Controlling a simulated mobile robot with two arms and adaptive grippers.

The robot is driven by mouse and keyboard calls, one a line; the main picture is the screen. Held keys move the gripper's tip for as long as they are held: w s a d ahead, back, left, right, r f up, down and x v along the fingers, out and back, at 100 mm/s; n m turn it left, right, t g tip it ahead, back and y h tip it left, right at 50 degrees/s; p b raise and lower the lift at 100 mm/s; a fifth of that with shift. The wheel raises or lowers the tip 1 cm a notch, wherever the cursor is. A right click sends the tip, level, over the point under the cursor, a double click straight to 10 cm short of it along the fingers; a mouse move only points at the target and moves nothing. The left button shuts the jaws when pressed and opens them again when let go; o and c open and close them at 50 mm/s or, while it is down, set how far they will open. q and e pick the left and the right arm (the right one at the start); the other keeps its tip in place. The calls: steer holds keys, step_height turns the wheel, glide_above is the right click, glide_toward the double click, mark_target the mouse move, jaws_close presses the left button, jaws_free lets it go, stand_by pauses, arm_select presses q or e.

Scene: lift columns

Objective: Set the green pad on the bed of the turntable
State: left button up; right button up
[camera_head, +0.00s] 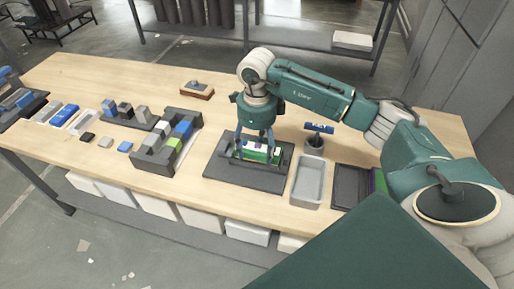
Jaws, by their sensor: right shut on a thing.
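My right gripper (256,148) points down over a dark flat fixture with a raised frame, which looks like the turntable (242,178), in the middle of the table. Its fingers are shut on a green piece, which looks like the green pad (262,157). White and purple patches show beside the green. The piece is low over the raised part of the fixture; I cannot tell whether it touches the bed. The fingers hide part of it. My left gripper is not in view.
A grey tray (306,184) and a dark tray (349,187) lie right of the fixture. A dark cup with a blue-topped item (316,141) stands behind. Dark block holders (166,150) and loose blocks are at left. A small wooden-based item (197,90) lies at the back.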

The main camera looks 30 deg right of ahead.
steer(key=o, duration=1.6)
steer(key=shift+c, duration=0.2)
steer(key=shift+o, duration=0.2)
steer(key=shift+o, duration=1.4)
steer(key=shift+r, duration=0.1)
steer(key=shift+r+p, duration=2.1)
steer(key=shift+r, duration=1.35)
steer(key=shift+s+f, duration=0.1)
